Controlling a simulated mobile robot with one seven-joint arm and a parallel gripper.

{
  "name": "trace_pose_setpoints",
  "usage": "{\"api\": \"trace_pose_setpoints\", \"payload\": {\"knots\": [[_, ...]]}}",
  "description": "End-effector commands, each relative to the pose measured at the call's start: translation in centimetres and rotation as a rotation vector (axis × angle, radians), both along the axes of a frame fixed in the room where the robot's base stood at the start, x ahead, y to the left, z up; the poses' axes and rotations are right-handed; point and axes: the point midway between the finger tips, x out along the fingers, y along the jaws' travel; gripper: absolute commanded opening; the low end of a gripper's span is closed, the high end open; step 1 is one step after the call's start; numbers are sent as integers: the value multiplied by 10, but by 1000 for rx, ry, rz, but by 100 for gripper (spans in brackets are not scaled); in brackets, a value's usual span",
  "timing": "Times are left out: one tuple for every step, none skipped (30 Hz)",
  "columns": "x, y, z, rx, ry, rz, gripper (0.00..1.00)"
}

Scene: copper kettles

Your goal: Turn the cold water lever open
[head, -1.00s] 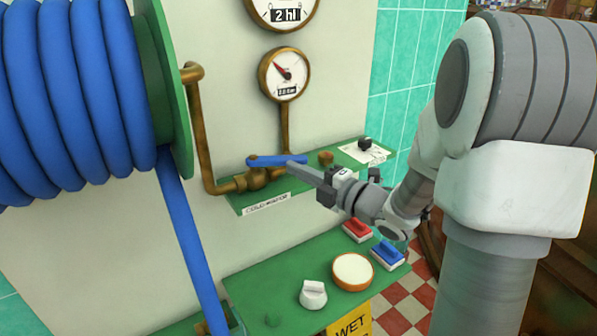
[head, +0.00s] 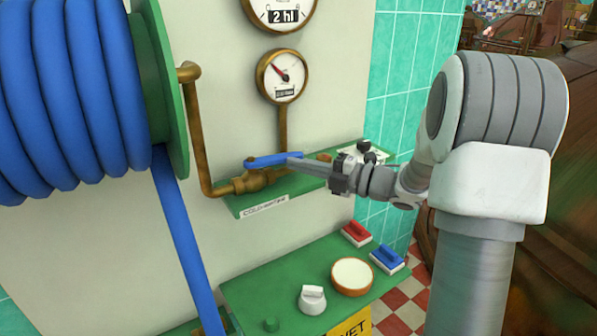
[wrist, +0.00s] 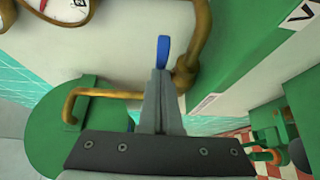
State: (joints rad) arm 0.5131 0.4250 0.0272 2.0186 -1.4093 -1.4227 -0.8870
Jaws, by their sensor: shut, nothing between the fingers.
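The blue cold water lever (head: 272,160) sits on a brass valve (head: 254,180) above the green shelf labelled for cold water. It lies roughly level, along the pipe, pointing right. My gripper (head: 292,164) is shut, with its fingertips at the lever's right end; whether they touch it I cannot tell. In the wrist view, the blue lever (wrist: 163,52) shows just beyond the tips of my shut gripper (wrist: 160,75). Nothing shows between the fingers.
A blue hose reel (head: 80,90) hangs at the left. Gauges (head: 283,76) are above the valve.

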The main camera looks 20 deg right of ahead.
Motion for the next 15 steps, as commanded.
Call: {"api": "trace_pose_setpoints", "payload": {"knots": [[3,-1,-2,-1,-1,-4,0],[5,-1,-2,0,0,-4,0],[8,-2,-2,0,0,-5,0],[10,-3,-2,-1,-1,-5,0],[12,-3,-2,-1,-1,-6,0],[14,-4,-2,0,0,-6,0],[15,-4,-2,1,1,-6,0],[17,-4,-2,1,1,-6,0],[19,-4,-1,0,0,-6,0],[20,-4,-1,0,0,-6,0],[21,-5,-1,0,0,-6,0],[22,-5,-1,1,1,-6,0],[23,-5,-1,1,1,-6,0],[23,-5,-1,1,1,-6,0],[24,-5,-1,1,1,-7,0]]}}
